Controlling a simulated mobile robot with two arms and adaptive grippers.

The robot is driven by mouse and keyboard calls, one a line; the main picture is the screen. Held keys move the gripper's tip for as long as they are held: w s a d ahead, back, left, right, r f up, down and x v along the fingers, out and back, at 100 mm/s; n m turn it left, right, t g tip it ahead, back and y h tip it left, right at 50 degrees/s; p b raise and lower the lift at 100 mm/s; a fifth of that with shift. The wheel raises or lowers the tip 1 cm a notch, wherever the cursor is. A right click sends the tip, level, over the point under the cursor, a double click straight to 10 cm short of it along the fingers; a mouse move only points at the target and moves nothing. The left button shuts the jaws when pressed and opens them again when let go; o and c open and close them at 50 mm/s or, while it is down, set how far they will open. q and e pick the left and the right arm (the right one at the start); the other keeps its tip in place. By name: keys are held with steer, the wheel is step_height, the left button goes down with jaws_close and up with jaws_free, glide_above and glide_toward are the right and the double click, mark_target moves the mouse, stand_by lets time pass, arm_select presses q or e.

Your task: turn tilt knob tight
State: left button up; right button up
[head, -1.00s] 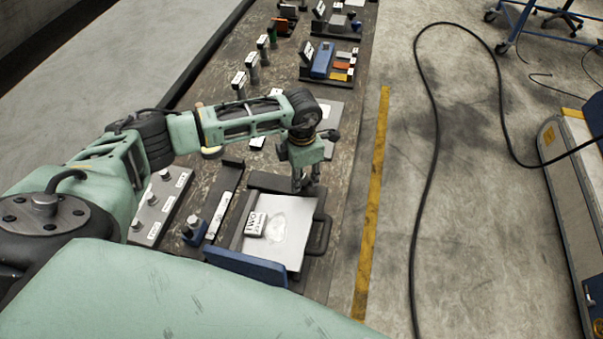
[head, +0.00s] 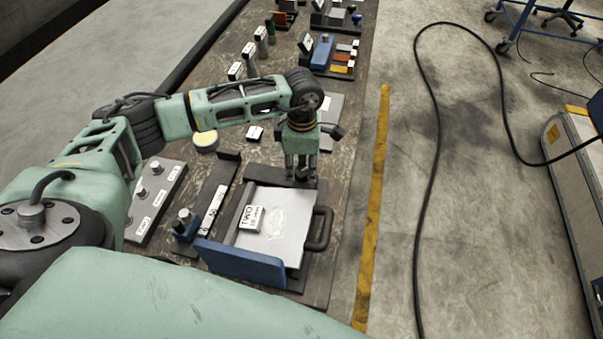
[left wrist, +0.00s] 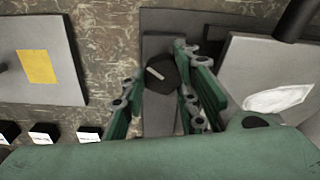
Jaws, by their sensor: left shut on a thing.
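The tilt knob (left wrist: 160,73) is a dark, faceted knob with a pale mark on top. It sits on a grey bracket strip (left wrist: 158,112) and shows between my fingers in the left wrist view. My left gripper (head: 302,178) points down at the far edge of the grey tilt plate (head: 285,220) and is shut on the knob. In the head view the fingers mostly hide the knob. A white block marked TWO (head: 250,219) rests on the plate. My right gripper is not in view.
A blue panel (head: 240,262) stands at the plate's near edge, and a dark handle (head: 321,228) juts out on its right. A strip of labelled posts (head: 156,190) lies to the left. Blocks and fixtures stand farther along the bench.

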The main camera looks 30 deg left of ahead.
arm_select(q)
steer(key=m+b, duration=0.2)
steer(key=b, duration=0.1)
steer(key=m+b, duration=0.5)
steer(key=m, duration=0.1)
steer(key=shift+w+b, duration=0.35)
steer(key=shift+b, duration=0.05)
steer(key=shift+d+r+m+b, duration=0.1)
steer(key=shift+r+m+b, duration=0.05)
steer(key=shift+m+b, duration=0.5)
steer(key=shift+d+r+m+b, duration=0.1)
steer(key=shift+m+b, duration=0.45)
steer(key=shift+m, duration=0.2)
steer(key=o, duration=1)
steer(key=shift+d, duration=0.1)
steer(key=shift+f, duration=0.1)
steer(key=shift+s, duration=0.1)
